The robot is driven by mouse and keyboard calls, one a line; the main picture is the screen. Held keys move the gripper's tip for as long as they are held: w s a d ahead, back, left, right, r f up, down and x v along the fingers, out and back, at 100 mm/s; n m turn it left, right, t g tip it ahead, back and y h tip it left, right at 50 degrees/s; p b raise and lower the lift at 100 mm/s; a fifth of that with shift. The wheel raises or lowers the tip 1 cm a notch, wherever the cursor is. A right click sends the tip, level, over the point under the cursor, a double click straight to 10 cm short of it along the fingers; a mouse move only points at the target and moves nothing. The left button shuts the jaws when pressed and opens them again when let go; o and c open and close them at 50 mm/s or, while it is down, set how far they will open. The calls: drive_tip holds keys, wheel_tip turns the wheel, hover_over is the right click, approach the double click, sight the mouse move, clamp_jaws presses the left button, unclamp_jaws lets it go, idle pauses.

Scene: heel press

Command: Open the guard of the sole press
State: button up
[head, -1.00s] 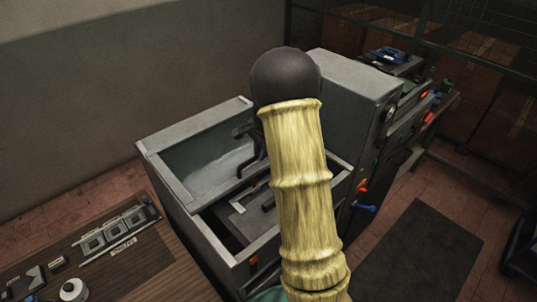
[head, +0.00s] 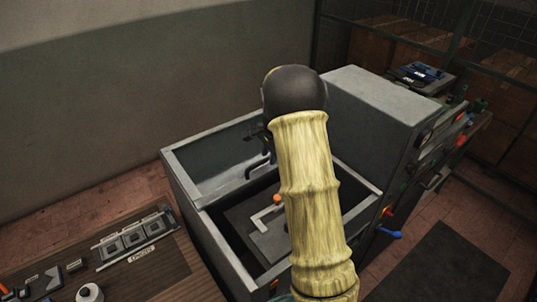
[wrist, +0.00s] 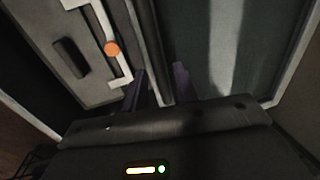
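The sole press is a grey box (head: 235,262) with an open well at its front. Its guard, a grey-framed clear pane (head: 215,165), lies over the back part. The well shows a dark plate with a pale bent bar (head: 262,218) and an orange knob (head: 277,199). These also show at the upper left of the wrist view, where the orange knob (wrist: 112,49) is clear. My gripper (head: 262,166) is at the guard's front edge, partly hidden by my arm. In the wrist view, my fingers (wrist: 160,84) stand apart around a pale frame edge; their grip is unclear.
A tall grey housing (head: 380,115) stands right of the well, with a blue-tipped lever (head: 390,234) on its side. A wooden bench (head: 150,272) with a row of switches is at the lower left. A dark mat (head: 450,270) lies on open floor at the right.

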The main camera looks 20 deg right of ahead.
drive_tip(key=shift+o, duration=0.3)
drive_tip(key=s+r+b, duration=0.1)
drive_tip(key=r+b, duration=0.1)
drive_tip(key=r, duration=0.6)
drive_tip(key=s+d+r+b, duration=0.1)
drive_tip(key=s+r+b, duration=0.1)
drive_tip(key=r, duration=0.7)
drive_tip(key=shift+s, duration=0.2)
drive_tip(key=s+a+f+n+b, duration=0.1)
drive_tip(key=s+a+f+n, duration=0.3)
drive_tip(key=s, duration=0.4)
drive_tip(key=s+a+f+n+b, duration=0.1)
drive_tip(key=s+a+f+n, duration=0.3)
drive_tip(key=s+f+n, duration=0.2)
drive_tip(key=s+a+f+n+b, duration=0.1)
drive_tip(key=s+a+f+n, duration=0.3)
drive_tip(key=s+f, duration=0.5)
drive_tip(key=shift+s+n+h, duration=0.3)
drive_tip(key=shift+s+n, duration=0.15)
drive_tip(key=shift+n, duration=0.05)
